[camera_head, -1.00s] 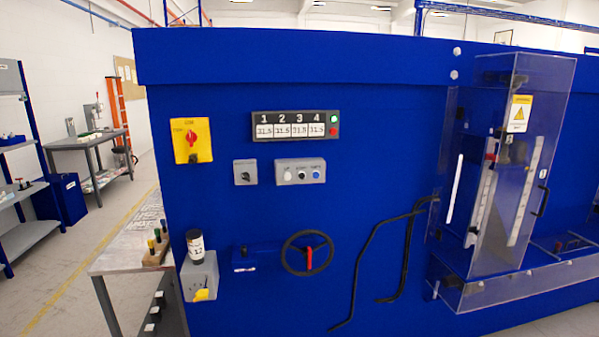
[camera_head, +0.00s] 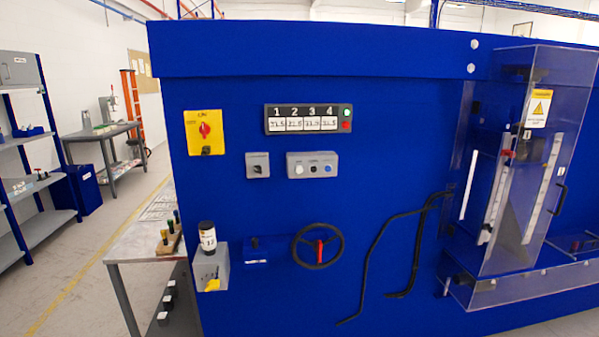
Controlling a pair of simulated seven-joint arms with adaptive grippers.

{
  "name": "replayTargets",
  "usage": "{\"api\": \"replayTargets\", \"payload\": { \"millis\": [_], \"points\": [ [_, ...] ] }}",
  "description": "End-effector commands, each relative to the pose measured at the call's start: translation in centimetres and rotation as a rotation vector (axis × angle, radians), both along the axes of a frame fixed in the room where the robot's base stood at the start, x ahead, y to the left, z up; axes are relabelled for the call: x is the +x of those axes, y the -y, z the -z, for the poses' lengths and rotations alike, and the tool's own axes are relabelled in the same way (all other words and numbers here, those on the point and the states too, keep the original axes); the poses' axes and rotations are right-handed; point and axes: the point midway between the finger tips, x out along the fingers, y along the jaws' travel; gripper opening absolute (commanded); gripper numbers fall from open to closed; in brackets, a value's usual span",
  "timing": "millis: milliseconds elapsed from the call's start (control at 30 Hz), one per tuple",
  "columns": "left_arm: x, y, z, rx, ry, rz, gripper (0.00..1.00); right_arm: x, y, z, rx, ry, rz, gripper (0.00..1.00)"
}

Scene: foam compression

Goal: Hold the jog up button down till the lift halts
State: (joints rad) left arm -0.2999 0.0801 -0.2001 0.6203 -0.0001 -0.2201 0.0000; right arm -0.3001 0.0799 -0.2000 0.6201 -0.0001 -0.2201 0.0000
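A grey button box (camera_head: 313,165) is on the blue machine front (camera_head: 400,120), with a white, a black and a blue button in a row. I cannot read their labels, so I cannot tell which is jog up. A smaller grey box (camera_head: 258,165) with a dark knob is to its left. Above is a display panel (camera_head: 308,119) numbered 1 to 3 and beyond, with a green and a red lamp at its right end. A clear guarded enclosure (camera_head: 530,160) stands at the right; a lift is not clearly identifiable. Neither gripper is in view.
A yellow plate with a red rotary switch (camera_head: 205,132) is at the upper left. A black handwheel (camera_head: 318,247) sticks out below the buttons. Black bent rods (camera_head: 373,250) run down the front. A side table (camera_head: 150,235) stands at the left. The floor at left is open.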

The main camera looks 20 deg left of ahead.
Motion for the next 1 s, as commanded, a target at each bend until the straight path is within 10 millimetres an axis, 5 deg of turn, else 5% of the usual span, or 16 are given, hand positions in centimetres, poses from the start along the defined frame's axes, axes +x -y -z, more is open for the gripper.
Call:
{"api": "replayTargets", "payload": {
  "millis": [267,733,1000],
  "points": [
    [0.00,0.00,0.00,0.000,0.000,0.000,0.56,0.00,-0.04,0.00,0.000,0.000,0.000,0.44],
    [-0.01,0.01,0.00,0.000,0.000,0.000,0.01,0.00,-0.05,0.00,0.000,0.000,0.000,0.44],
    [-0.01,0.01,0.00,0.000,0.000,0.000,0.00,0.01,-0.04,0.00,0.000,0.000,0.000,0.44]
  ]
}}
